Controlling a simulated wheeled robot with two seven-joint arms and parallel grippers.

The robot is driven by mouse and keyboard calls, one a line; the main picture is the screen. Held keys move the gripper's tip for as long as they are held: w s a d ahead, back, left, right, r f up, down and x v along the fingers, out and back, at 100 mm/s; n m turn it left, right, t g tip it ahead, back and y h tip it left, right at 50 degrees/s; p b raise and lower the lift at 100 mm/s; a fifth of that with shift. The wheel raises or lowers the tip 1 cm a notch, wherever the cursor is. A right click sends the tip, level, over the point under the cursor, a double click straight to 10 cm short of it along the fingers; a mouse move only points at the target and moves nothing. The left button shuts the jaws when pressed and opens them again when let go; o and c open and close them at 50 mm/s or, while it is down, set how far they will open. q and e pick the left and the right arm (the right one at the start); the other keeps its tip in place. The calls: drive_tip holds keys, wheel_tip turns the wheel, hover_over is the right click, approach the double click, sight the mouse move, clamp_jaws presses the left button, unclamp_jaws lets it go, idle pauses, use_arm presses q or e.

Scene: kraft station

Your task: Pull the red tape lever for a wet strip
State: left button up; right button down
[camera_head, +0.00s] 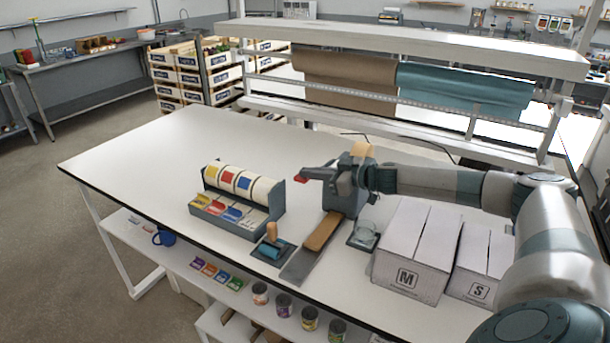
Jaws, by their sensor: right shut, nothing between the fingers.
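The grey tape dispenser (343,198) stands on the white table, with a tan piece (361,149) at its top and a brown strip (322,231) lying on the sloping plate in front of it. A small red lever end (300,179) shows to the left of the dispenser's upper part. My right gripper (318,173) reaches in from the right across the dispenser. It is shut and empty, with its dark tips right beside the red end. Whether they touch it I cannot tell. The gripper and arm hide part of the dispenser and the lever's base. My left gripper is out of view.
A label roll dispenser (276,198) stands left of the tape dispenser. White boxes marked M (408,278) and S (479,290) stand on the right. The table's left part is clear.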

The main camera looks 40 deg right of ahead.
wheel_tip(320, 180, down, 2)
drive_tip(key=shift+s+f+n+b, duration=0.1)
drive_tip(key=shift+n+b, duration=0.5)
drive_tip(key=shift+b, duration=0.2)
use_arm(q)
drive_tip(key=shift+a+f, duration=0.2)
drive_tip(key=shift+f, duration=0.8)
use_arm(e)
drive_tip(key=shift+a, duration=0.1)
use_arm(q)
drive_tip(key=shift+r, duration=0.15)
use_arm(e)
drive_tip(key=shift+r, duration=0.25)
use_arm(q)
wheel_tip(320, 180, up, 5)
drive_tip(key=p, duration=0.5)
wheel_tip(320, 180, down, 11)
drive_tip(key=b, duration=1.1)
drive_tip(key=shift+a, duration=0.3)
use_arm(e)
drive_tip(key=s+d+r, duration=0.3)
drive_tip(key=s+r, duration=0.3)
drive_tip(key=s, duration=0.3)
drive_tip(key=shift+d+r, duration=0.15)
